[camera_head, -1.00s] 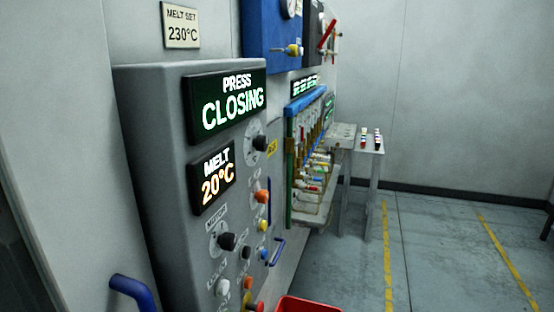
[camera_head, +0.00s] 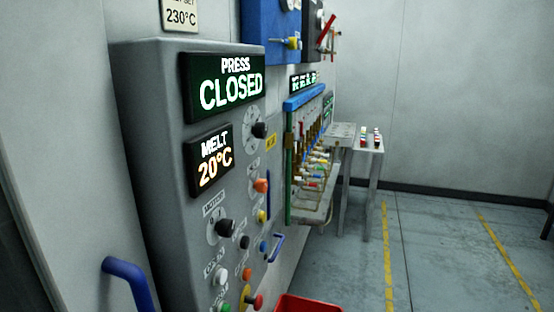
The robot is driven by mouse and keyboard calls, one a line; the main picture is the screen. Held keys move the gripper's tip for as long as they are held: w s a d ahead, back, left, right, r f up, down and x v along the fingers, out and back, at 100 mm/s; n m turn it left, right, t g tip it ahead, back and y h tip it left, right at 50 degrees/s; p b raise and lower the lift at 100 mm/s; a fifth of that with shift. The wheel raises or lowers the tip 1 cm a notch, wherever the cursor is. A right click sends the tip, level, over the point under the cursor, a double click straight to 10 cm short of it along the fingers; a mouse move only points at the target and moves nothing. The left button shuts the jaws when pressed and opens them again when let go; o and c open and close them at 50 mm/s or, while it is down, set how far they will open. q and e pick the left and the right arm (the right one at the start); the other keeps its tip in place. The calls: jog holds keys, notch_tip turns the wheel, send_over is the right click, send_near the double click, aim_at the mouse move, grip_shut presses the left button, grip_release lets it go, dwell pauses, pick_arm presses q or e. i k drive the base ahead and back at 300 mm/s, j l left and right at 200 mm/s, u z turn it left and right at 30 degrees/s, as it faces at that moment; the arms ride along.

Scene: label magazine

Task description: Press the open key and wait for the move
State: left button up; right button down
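The grey control panel (camera_head: 152,130) stands at the left in the head view. Its upper display (camera_head: 226,86) reads "PRESS CLOSED". Its lower display (camera_head: 209,161) reads "MELT 20°C". Below are a black motor knob (camera_head: 225,228) and several coloured keys, among them a white key (camera_head: 219,278), an orange-red key (camera_head: 247,274), a blue key (camera_head: 264,246) and a red button (camera_head: 255,302). Key labels are too small or oblique to read, so I cannot tell which is the open key. Neither of my grippers is in view.
A red bin (camera_head: 305,304) sits on the floor at the bottom. Behind the panel are a rack of valves and pipes (camera_head: 312,160) and a small metal table (camera_head: 368,150) with small coloured items. A blue handle (camera_head: 130,275) juts at lower left. The floor at right is clear.

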aim_at(220, 276)
jog(key=i+l+u, duration=0.1)
jog(key=l+u, duration=0.8)
jog(key=l, duration=0.2)
